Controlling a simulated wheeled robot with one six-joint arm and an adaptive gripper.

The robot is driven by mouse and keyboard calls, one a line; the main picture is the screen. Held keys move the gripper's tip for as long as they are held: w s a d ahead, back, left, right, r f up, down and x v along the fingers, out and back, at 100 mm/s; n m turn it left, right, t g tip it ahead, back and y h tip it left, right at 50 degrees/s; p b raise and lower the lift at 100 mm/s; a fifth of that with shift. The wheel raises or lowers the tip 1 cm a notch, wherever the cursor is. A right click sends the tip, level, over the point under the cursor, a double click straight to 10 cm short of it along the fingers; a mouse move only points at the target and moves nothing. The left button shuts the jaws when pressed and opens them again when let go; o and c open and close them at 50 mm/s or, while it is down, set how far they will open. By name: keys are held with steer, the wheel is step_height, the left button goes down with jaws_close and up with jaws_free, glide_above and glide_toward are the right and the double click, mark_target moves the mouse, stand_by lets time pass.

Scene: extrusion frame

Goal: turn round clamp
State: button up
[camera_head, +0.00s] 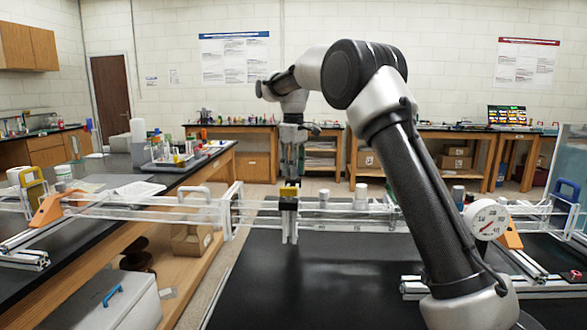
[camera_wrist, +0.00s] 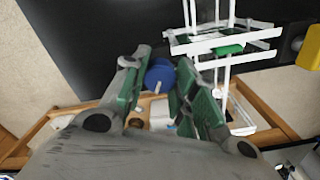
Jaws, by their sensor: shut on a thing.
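My gripper (camera_head: 290,174) points down over the white frame near the middle of the head view. In the wrist view its two green-padded fingers (camera_wrist: 162,78) sit on either side of a blue round piece (camera_wrist: 159,74), apparently the round clamp's knob, and it is shut on it. A small pale tip shows below the blue piece. In the head view a yellow and black fitting (camera_head: 288,193) sits on the frame rail right under the gripper. The fingertips' contact there is too small to make out.
White extrusion rails (camera_head: 130,211) run across the black table. A round dial (camera_head: 487,219) and orange brackets (camera_head: 50,209) stand along the frame. Open black tabletop (camera_head: 330,270) lies in front of the rail.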

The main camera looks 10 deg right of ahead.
steer(key=m, duration=0.5)
steer(key=shift+m, duration=0.4)
steer(key=shift+r+m, duration=0.1)
steer(key=shift+m, duration=0.2)
steer(key=o, duration=1.1)
steer(key=shift+c, duration=0.2)
step_height(320, 180, up, 12)
